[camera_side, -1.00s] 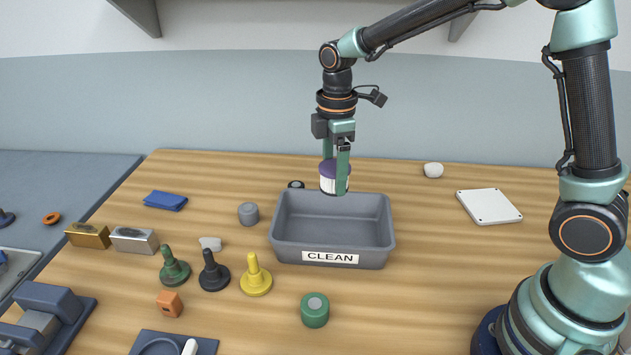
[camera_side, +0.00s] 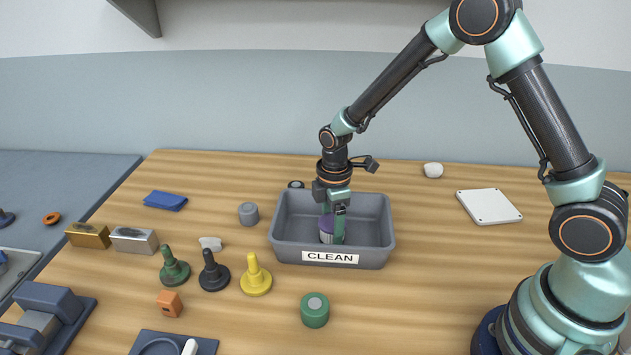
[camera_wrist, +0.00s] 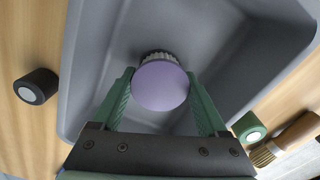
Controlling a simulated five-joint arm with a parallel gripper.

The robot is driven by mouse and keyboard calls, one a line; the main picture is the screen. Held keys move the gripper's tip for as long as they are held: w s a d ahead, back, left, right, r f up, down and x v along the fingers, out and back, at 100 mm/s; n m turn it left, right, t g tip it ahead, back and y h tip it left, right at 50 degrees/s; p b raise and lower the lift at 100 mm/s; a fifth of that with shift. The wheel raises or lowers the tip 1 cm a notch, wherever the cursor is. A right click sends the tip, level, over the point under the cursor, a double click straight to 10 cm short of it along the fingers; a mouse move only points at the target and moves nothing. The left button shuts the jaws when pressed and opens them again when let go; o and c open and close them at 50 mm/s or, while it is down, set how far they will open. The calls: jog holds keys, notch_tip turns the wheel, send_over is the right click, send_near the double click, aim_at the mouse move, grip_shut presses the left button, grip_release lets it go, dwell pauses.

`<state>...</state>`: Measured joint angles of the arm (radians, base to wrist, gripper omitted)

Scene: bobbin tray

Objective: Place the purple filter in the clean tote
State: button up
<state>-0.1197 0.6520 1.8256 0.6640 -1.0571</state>
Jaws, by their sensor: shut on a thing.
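My gripper (camera_side: 333,232) reaches down into the tote and is shut on the filter. In the wrist view the filter's round purple cap (camera_wrist: 160,86) sits between the two green fingers (camera_wrist: 160,100), with a dark ribbed edge behind it. The tote (camera_wrist: 95,60) surrounds it there. The fingers hide part of the filter in the side view, and I cannot tell whether its base touches the tote floor.
A dark round piece (camera_side: 296,184) stands behind the tote's back left corner. A grey cylinder (camera_side: 248,214) and several pegs, including a yellow one (camera_side: 256,276), stand left. A green cylinder (camera_side: 314,310) is in front. A white plate (camera_side: 489,206) lies right, with clear table between.

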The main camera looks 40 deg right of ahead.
jog(key=shift+f, duration=0.1)
jog(key=o, duration=1.3)
notch_tip(320, 180, up, 11)
notch_tip(320, 180, up, 10)
jog(key=m+t, duration=0.3)
jog(key=m, duration=0.3)
send_over(332, 222)
jog(key=s+d, duration=0.3)
jog(key=s, duration=0.3)
jog(key=shift+s+d+r+m+t, duration=0.35)
jog(key=shift+s+r+m+t, duration=0.1)
jog(key=shift+s+m, duration=0.8)
jog(key=shift+s+d+r+m+t, duration=0.35)
jog(key=shift+s+m+t, duration=0.05)
jog(key=shift+s+m, duration=0.8)
jog(key=shift+s+d+r+m+t, duration=0.35)
jog(key=shift+s+r+m+t, duration=0.1)
jog(key=shift+s+m, duration=0.75)
